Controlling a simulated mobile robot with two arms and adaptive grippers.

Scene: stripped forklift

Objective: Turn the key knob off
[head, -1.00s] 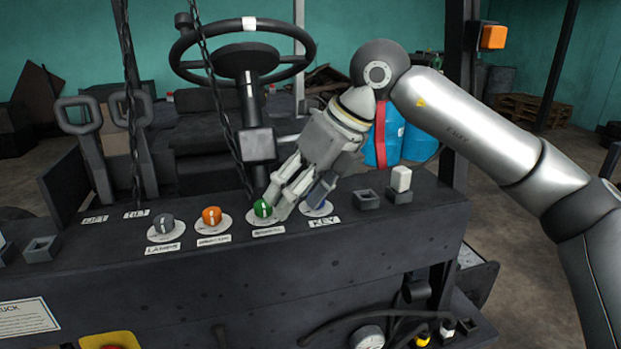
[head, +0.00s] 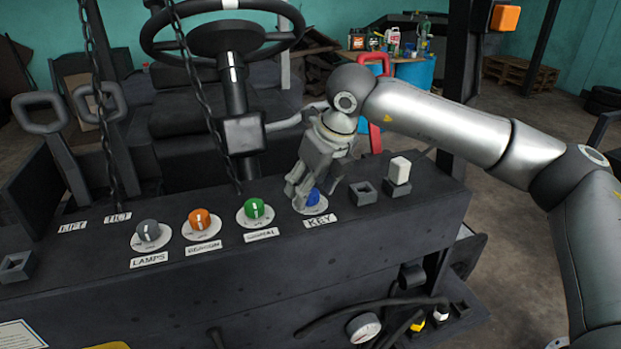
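The key knob (head: 312,196) is blue on a round pale dial, above the label KEY (head: 320,222) on the dark panel. My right gripper (head: 302,200) points down over this knob from behind. Its fingers are at the left side of the knob and hide part of it and of its dial. I cannot tell whether the fingers touch the knob or how far apart they are. The knob's pointer direction is hard to read. My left gripper is not in view.
To the left sit a green knob (head: 254,208), an orange knob (head: 199,219) and a grey knob (head: 148,231). A white rocker switch (head: 399,171) and an empty square socket (head: 363,192) are to the right. The steering wheel (head: 222,38) and a chain (head: 205,100) stand behind.

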